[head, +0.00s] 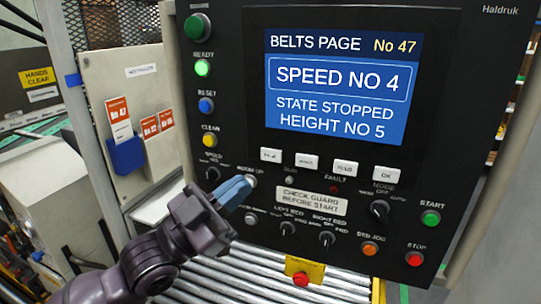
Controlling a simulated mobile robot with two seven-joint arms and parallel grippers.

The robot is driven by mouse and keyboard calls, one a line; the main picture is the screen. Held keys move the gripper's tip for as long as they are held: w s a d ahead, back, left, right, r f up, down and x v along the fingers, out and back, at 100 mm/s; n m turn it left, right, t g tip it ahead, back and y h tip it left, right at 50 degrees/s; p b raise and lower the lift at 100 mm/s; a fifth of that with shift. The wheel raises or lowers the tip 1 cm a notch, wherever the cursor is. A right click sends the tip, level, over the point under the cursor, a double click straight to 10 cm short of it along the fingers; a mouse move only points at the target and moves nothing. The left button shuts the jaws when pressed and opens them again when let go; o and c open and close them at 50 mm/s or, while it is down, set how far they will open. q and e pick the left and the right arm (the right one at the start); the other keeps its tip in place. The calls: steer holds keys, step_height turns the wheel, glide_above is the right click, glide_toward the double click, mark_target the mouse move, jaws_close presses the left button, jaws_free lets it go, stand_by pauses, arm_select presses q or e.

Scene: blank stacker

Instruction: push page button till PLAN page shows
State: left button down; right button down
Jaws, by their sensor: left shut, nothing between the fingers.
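The screen (338,80) on the dark control panel reads "BELTS PAGE No 47", with "SPEED NO 4", "STATE STOPPED" and "HEIGHT NO 5" below. A row of white buttons sits under it. The leftmost white button (271,155) has a label too small to read surely; the rightmost reads "OK" (386,176). My left gripper (247,183) is shut and empty, its blue fingers pointing up and right. The fingertips are below and left of the leftmost white button, over a small control they partly hide. I cannot tell whether they touch the panel. My right gripper is out of view.
Green, blue and yellow buttons line the panel's left side. Knobs (379,211) and the start (430,218) and stop (414,258) buttons are lower right. A red button (300,279) on a yellow box sits below, before metal rollers (255,270).

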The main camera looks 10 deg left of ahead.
mark_target(271, 155)
arm_select(q)
steer(key=shift+s+n, duration=0.1)
steer(key=shift+n, duration=0.8)
